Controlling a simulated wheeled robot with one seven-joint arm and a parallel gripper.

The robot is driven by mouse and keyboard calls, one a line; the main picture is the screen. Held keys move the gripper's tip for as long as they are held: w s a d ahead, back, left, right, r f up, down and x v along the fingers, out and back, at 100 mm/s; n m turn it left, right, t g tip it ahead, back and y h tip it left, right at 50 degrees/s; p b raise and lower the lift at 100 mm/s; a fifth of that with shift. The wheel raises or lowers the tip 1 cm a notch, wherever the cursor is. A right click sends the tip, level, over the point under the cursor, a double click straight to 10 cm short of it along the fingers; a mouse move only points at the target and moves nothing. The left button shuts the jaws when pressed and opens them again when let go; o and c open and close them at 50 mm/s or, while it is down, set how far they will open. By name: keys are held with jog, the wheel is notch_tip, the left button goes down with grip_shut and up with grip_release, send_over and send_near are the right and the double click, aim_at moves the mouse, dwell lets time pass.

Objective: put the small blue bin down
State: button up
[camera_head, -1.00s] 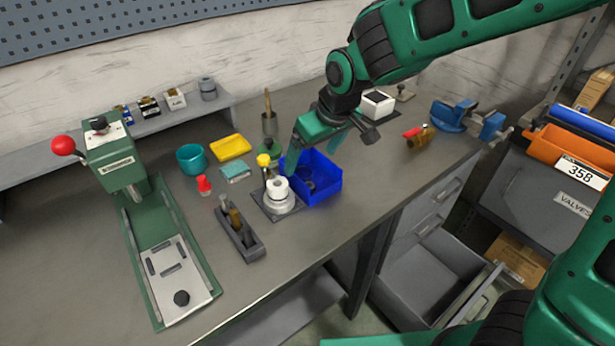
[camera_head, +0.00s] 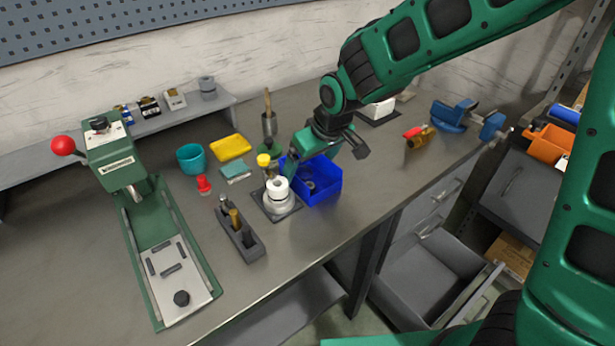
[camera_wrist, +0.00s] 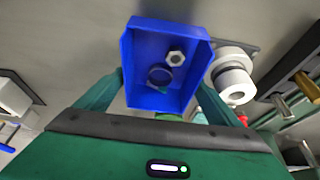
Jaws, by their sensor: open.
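The small blue bin (camera_head: 318,187) stands on the bench, right beside the white and grey fitting on its plate. In the wrist view the bin (camera_wrist: 141,55) shows from above with a hex nut (camera_wrist: 176,58) and a dark ring (camera_wrist: 160,75) inside. My gripper (camera_head: 322,168) is over the bin. In the wrist view its fingers (camera_wrist: 160,92) are spread, one at each side of the bin's near end. I cannot tell whether they touch the walls.
The white fitting (camera_head: 277,188) is close on the bin's left. Bare bench lies right of the bin, before the brass valve (camera_head: 419,137).

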jog(key=shift+f, duration=0.15)
jog(key=c, duration=1)
